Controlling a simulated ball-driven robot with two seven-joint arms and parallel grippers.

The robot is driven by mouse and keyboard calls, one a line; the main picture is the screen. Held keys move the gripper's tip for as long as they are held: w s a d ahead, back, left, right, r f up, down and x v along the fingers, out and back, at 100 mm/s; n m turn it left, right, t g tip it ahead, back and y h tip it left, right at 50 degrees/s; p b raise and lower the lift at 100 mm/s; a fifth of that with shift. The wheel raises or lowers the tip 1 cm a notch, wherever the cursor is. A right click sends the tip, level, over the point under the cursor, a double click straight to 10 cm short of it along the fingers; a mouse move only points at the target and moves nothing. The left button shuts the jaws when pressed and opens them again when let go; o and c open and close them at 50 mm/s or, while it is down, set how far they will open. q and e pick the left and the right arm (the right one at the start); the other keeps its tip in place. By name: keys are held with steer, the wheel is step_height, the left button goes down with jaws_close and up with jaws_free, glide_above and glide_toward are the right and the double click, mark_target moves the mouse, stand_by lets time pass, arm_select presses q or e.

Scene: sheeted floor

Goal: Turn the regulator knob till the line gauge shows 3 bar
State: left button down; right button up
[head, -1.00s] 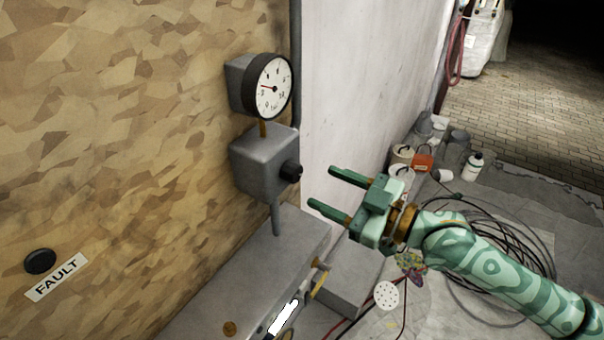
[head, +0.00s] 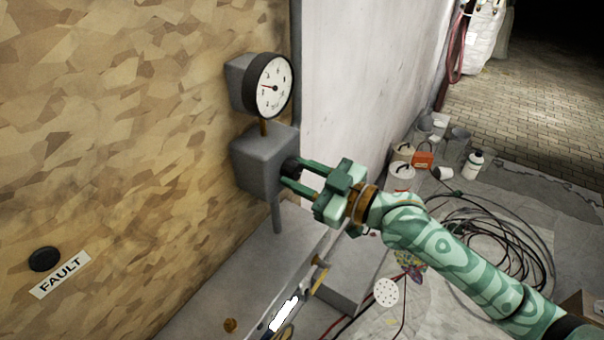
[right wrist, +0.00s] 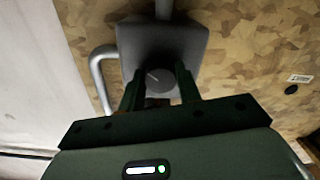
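The line gauge (head: 276,92) is a round white dial with a black rim on the panel. Its red needle points left; the numerals are too small to read surely. Below it a grey regulator box (head: 258,158) carries the black regulator knob (head: 291,168) on its right side. My right gripper (head: 294,172) has its two green fingers on either side of the knob. In the right wrist view the knob (right wrist: 157,82), with a pale line on its face, sits between the open fingers; I cannot tell whether they touch it. My left gripper is not in view.
A grey metal ledge (head: 235,275) lies below the box. A black button (head: 44,259) and a FAULT label (head: 60,275) are on the panel at lower left. Coiled cables (head: 485,235), buckets and a white bottle (head: 473,165) stand on the floor at right, clear of the gripper.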

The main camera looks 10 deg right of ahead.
steer(key=shift+r+m+p, duration=0.3)
steer(key=shift+m+p, duration=0.3)
steer(key=shift+p, duration=0.45)
steer(key=shift+f, duration=0.15)
steer(key=shift+f+m, duration=0.15)
steer(key=shift+m, duration=0.15)
steer(key=o, duration=1)
steer(key=shift+c, duration=0.2)
